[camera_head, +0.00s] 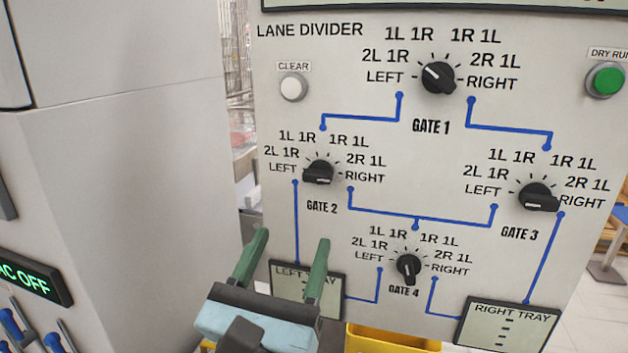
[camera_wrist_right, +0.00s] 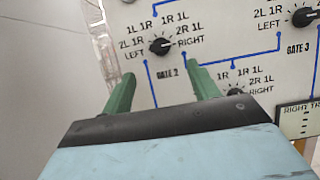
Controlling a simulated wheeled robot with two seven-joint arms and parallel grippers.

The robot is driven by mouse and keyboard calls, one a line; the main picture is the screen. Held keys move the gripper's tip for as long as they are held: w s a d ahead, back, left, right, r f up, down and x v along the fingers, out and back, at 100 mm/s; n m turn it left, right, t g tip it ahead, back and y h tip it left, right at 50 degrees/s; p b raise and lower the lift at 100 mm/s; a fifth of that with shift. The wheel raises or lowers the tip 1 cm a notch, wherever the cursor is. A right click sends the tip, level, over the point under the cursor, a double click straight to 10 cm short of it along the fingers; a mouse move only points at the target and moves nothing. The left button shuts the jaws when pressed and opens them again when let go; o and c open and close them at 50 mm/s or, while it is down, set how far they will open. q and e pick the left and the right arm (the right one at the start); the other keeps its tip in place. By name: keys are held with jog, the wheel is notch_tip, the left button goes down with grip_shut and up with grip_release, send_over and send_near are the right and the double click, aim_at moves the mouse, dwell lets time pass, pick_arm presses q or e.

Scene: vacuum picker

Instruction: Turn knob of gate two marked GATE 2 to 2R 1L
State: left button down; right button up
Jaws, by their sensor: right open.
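The GATE 2 knob (camera_head: 318,172) is a black dial on the upright white panel. The knob also shows in the right wrist view (camera_wrist_right: 160,46), above and between the fingertips. My right gripper (camera_head: 291,240) has two green fingers, spread apart and empty. It is below the knob in the head view, in front of the panel's lower left, and not touching the knob. My left gripper is not in view.
The GATE 1 (camera_head: 438,77), GATE 3 (camera_head: 537,197) and GATE 4 (camera_head: 408,268) knobs share the panel. A white CLEAR button (camera_head: 293,87) and a green button (camera_head: 605,79) stick out. A yellow bin (camera_head: 390,341) is below; a grey cabinet (camera_head: 130,150) stands left.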

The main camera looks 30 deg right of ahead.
aim_at(315, 179)
jog(key=p+x, duration=0.2)
jog(key=x, duration=0.9)
jog(key=shift+a+r, duration=0.1)
jog(key=shift+w+d+r, duration=0.1)
jog(key=shift+w+d, duration=0.15)
jog(key=shift+d, duration=0.05)
pick_arm(q)
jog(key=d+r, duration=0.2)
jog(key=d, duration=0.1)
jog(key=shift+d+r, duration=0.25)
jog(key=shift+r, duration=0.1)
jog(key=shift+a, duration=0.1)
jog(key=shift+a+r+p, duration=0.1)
jog(key=shift+p, duration=0.25)
pick_arm(e)
jog(key=c, duration=1)
